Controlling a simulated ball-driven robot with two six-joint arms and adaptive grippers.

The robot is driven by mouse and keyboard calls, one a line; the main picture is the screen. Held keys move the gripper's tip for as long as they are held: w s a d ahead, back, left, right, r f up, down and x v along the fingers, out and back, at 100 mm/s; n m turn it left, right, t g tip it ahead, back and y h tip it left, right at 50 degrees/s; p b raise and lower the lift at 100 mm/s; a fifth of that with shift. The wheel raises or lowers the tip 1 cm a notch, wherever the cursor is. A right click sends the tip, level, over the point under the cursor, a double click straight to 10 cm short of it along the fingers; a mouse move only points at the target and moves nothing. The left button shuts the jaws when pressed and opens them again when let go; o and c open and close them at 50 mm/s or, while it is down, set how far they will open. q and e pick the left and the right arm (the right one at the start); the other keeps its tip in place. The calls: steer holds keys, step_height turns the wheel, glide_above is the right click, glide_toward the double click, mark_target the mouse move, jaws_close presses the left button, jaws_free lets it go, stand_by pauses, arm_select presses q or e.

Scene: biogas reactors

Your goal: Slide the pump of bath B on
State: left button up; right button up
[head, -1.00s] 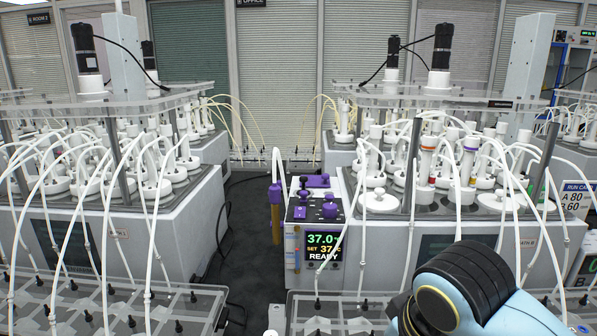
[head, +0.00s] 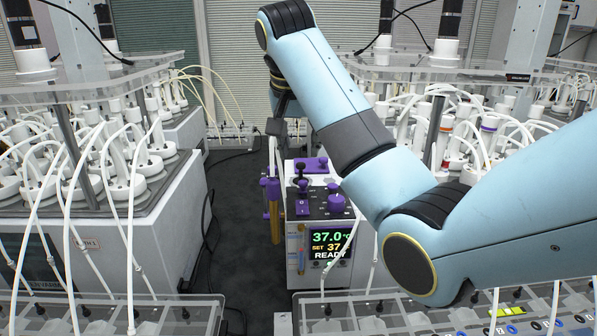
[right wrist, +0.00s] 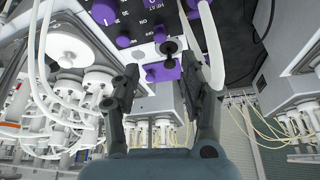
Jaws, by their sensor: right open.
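The control unit (head: 319,232) of the bath on the right stands mid-view in the head view, its display reading 37.0, SET 37, READY. Its top carries a purple plate (head: 312,165) with black knobs at the back, a purple slider (head: 303,209) and a purple dial (head: 337,204) in front. I cannot read which control is the pump. My right gripper (head: 278,128) is above the unit's back left. In the right wrist view it (right wrist: 165,85) is open and empty, fingers either side of a purple plate (right wrist: 157,73) with a black knob (right wrist: 169,47), apparently not touching. My left gripper is out of view.
A white tube (right wrist: 211,45) passes by one finger in the right wrist view. My right arm hides much of the right bath. The left bath (head: 120,235) stands across a dark floor gap.

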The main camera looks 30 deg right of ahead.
steer(key=p, duration=0.1)
glide_above(303, 181)
steer(key=s+a, duration=0.2)
steer(key=f, duration=0.5)
steer(key=shift+w+d, duration=0.25)
steer(key=x, duration=0.3)
steer(key=shift+f+p, duration=0.2)
steer(key=shift+p, duration=0.1)
steer(key=shift+w+f, duration=0.15)
steer(key=shift+f, duration=0.15)
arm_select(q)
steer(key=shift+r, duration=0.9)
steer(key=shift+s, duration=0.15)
arm_select(e)
steer(key=c, duration=0.4)
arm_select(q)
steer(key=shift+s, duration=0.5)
arm_select(e)
jaws_close()
